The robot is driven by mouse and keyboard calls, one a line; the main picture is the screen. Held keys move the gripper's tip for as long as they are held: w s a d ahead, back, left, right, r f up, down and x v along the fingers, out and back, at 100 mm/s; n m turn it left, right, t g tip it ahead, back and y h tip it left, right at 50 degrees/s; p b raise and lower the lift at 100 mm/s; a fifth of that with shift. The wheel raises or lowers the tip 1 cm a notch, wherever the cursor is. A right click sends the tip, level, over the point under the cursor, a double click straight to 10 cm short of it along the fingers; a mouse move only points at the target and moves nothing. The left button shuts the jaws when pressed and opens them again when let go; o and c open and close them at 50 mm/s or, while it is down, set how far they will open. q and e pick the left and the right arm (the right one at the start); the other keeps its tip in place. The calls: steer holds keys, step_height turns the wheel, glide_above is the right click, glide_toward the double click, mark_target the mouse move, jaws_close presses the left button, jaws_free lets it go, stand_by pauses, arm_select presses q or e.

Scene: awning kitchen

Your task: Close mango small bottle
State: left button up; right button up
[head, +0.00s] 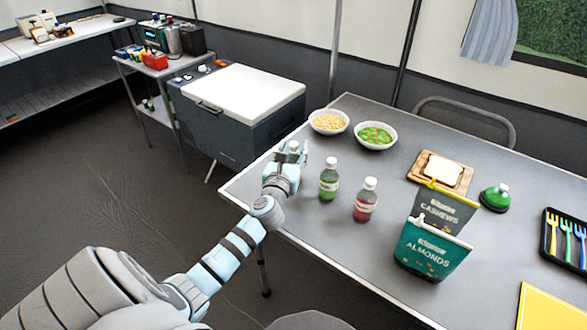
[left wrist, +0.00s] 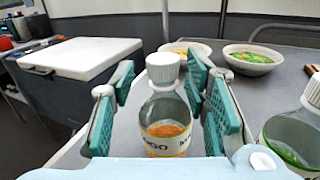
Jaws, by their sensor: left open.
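The mango bottle (left wrist: 166,122) stands upright in the left wrist view, clear with orange liquid and a pale label partly reading "GO". A white ribbed cap (left wrist: 163,68) sits on its neck; I cannot tell how tightly. My left gripper (left wrist: 163,98) is open, with one teal-padded finger on each side of the bottle. Small gaps seem to show between pads and bottle. In the head view my left gripper (head: 290,154) is at the table's left edge and hides most of the mango bottle. My right gripper is not in view.
A green bottle (head: 328,180) and a red bottle (head: 366,200) stand just right of my left gripper. Two bowls (head: 329,122) (head: 376,136) are behind. Almonds (head: 432,252) and cashews (head: 443,212) bags stand further right. A white-lidded cooler (head: 243,92) is beyond the table's left edge.

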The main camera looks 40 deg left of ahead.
arm_select(q)
jaws_close()
stand_by(0.3)
step_height(320, 180, up, 10)
steer(key=p, duration=0.7)
steer(key=shift+r, duration=0.1)
